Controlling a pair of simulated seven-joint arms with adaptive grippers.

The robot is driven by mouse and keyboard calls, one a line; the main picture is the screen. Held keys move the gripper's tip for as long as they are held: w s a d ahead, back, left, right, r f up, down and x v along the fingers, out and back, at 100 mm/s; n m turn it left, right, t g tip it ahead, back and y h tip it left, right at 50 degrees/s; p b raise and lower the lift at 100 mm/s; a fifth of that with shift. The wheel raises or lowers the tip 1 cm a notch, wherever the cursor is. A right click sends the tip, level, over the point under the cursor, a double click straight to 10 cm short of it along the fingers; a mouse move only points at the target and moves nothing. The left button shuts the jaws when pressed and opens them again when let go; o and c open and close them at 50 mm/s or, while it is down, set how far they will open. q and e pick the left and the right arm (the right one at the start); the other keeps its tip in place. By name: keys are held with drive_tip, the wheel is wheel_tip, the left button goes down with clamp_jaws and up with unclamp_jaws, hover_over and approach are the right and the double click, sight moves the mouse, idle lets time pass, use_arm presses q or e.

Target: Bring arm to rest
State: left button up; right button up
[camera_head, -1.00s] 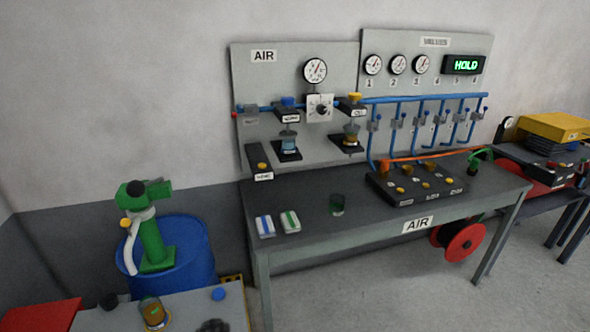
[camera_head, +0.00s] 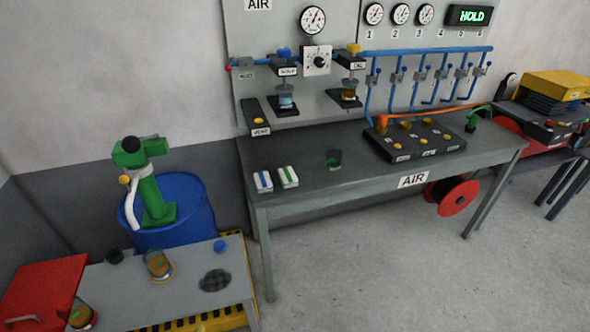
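Neither of my arms nor grippers shows in the head view. I cannot tell their pose from this picture. The AIR table (camera_head: 353,181) stands in the middle. On it are a black block with yellow buttons (camera_head: 420,144), a dark green cup (camera_head: 334,159) and two small striped packs, one blue-striped (camera_head: 263,181) and one green-striped (camera_head: 288,177).
A blue drum (camera_head: 188,214) with a green pump (camera_head: 152,195) stands at left. A red reel (camera_head: 459,197) sits under the table. Floor at lower right is clear.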

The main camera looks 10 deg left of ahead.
use_arm(q)
drive_tip(key=s+d+f+g+h, duration=0.1)
drive_tip(key=s+d+f, duration=0.15)
drive_tip(key=f, duration=1.05)
drive_tip(key=s+d+f+g+h, duration=0.1)
drive_tip(key=s+d+f, duration=0.15)
drive_tip(key=f, duration=0.95)
drive_tip(key=s+a+f+n+g+h, duration=0.1)
drive_tip(key=s+f+n+g, duration=0.2)
drive_tip(key=s+f, duration=1.4)
drive_tip(key=shift+s+a+f+h, duration=0.15)
drive_tip(key=shift+s+f+h, duration=0.15)
drive_tip(key=shift+s, duration=1.7)
drive_tip(key=shift+n, duration=0.3)
